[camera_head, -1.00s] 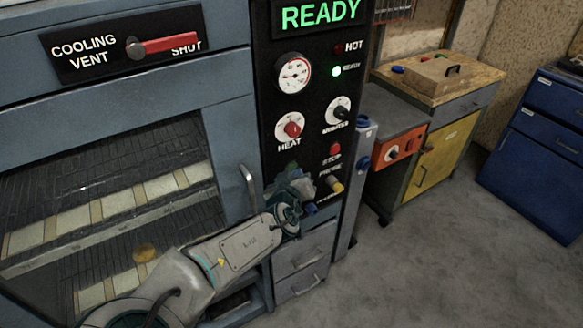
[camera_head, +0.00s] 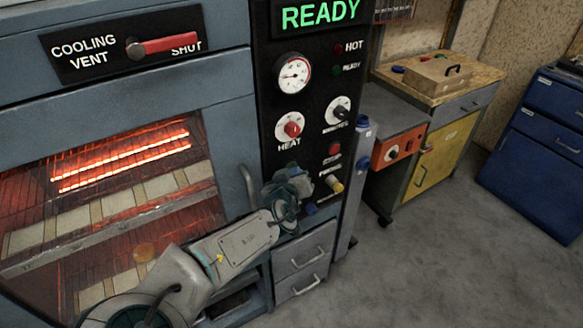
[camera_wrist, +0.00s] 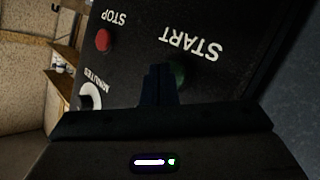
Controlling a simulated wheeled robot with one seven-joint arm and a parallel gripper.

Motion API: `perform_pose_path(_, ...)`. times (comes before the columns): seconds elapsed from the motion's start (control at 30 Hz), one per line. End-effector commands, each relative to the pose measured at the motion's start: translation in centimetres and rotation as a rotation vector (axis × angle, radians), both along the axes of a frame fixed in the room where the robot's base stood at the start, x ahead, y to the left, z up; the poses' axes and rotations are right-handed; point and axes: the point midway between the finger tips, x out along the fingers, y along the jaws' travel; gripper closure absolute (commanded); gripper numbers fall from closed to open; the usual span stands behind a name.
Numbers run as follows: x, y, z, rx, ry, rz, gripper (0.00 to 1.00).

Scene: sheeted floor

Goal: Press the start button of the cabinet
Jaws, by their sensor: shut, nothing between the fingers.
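The cabinet (camera_head: 130,100) is a blue-grey oven with a black control panel (camera_head: 262,95) at its right. In the wrist view, the green start button (camera_wrist: 181,73) lies beside the upside-down START label (camera_wrist: 191,43). My gripper (camera_wrist: 158,70) is shut and empty, its dark fingertips overlapping part of the button. I cannot tell whether they touch it. In the head view my gripper (camera_head: 288,182) is at the lower panel and hides most of the button area. Heating bars (camera_head: 120,155) glow orange behind the window. The display (camera_head: 320,14) reads READY, while the ready lamp (camera_head: 337,71) is dark.
The red stop button (camera_head: 335,149), heat knob (camera_head: 291,130) and minutes knob (camera_head: 338,110) are close to my gripper. A door handle (camera_head: 247,187) stands out at the left. An orange box (camera_head: 396,147) and wooden-topped cabinet (camera_head: 440,78) stand right. Floor at lower right is clear.

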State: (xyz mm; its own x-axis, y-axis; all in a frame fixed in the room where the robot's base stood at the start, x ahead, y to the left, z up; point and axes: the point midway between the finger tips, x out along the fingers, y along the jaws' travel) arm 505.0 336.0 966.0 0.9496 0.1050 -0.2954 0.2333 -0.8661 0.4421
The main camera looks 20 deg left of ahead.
Motion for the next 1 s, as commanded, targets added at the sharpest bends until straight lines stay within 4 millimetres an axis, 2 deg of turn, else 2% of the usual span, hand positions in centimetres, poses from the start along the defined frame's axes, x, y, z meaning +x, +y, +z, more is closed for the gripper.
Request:
perform_pose_path(0.43, 0.0, 0.1, 0.0, 0.0, 0.0, 0.001, 1.0)
perform_pose_path(1.0, -1.0, -1.0, 0.0, 0.0, 0.0, 0.001, 1.0)
